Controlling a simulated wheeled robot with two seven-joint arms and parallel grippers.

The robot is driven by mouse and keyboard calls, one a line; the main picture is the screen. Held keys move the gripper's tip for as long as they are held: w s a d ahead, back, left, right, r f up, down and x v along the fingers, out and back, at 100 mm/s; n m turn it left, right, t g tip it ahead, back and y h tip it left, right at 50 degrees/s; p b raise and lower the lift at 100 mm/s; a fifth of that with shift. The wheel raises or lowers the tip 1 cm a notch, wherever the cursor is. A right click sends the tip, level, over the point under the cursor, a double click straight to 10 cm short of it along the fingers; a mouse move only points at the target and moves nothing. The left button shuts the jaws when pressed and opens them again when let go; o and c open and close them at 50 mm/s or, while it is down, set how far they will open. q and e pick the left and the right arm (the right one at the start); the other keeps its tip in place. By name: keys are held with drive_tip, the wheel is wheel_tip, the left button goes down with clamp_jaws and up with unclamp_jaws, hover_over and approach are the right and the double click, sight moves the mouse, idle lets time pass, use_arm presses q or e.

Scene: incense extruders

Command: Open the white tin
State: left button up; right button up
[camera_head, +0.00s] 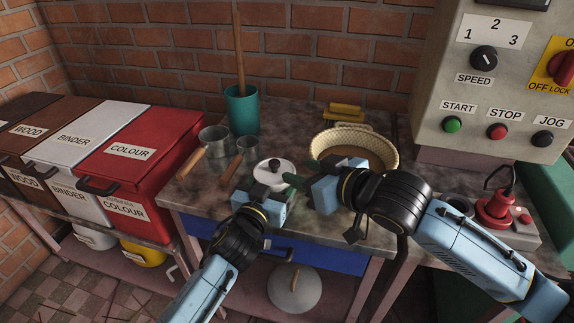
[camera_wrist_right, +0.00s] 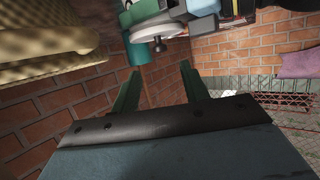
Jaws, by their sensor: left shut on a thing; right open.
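The white tin (camera_head: 272,181) is small and round, with a white lid and a black knob (camera_head: 274,163) on top. It sits at the front of the worktop, lid on. Its white lid also shows upside down at the top of the right wrist view (camera_wrist_right: 155,29). My left gripper (camera_head: 260,189) is shut at the tin's near side; its fingers partly hide the tin's lower wall. My right gripper (camera_head: 301,172) is open and empty just right of the tin, its green fingers apart in the right wrist view (camera_wrist_right: 160,69).
Metal pots with wooden handles (camera_head: 213,140) stand left of the tin, a teal cup (camera_head: 242,110) behind. A woven basket (camera_head: 352,143) is close to my right gripper. A control box (camera_head: 500,90) stands right; labelled bins (camera_head: 150,150) stand left. Little worktop is free.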

sight(275, 162)
drive_tip(key=x, duration=1)
clamp_jaws()
drive_tip(key=shift+r, duration=0.15)
idle(0.9)
drive_tip(key=shift+r, duration=1.05)
drive_tip(key=shift+r, duration=2)
use_arm(q)
drive_tip(key=o, duration=1.4)
